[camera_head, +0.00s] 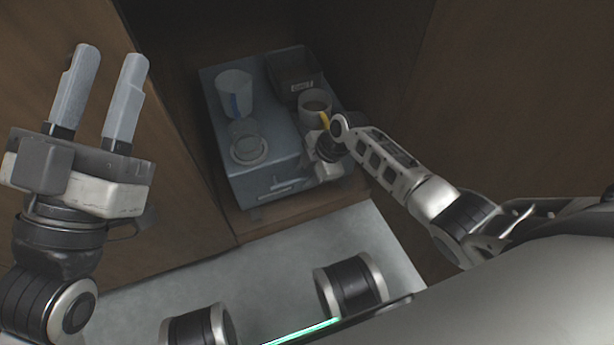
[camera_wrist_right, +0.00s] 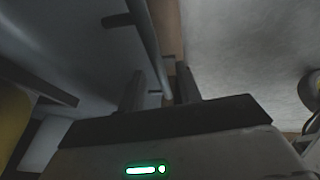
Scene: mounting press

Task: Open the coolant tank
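A grey-blue box-shaped unit (camera_head: 223,149), which looks like the coolant tank, stands in a recess between brown wooden panels. A slim handle bar (camera_head: 280,187) runs along its front, and the front looks closed. My right gripper (camera_wrist_right: 160,70) is at the front right of the unit. In the right wrist view its fingers are apart, with a long bar (camera_wrist_right: 145,40) reaching between them; I cannot tell whether they touch it. In the head view its fingertips are hidden. My left gripper (camera_head: 111,54) is open and empty, raised at the left, away from the unit.
On the unit stand a clear beaker (camera_head: 234,90), a round glass dish (camera_head: 247,148), a dark labelled bin (camera_head: 292,70) and a pale mug (camera_head: 314,101) near my right wrist. Wooden panels (camera_head: 175,190) close in the left side. A pale grey floor (camera_head: 250,262) lies in front.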

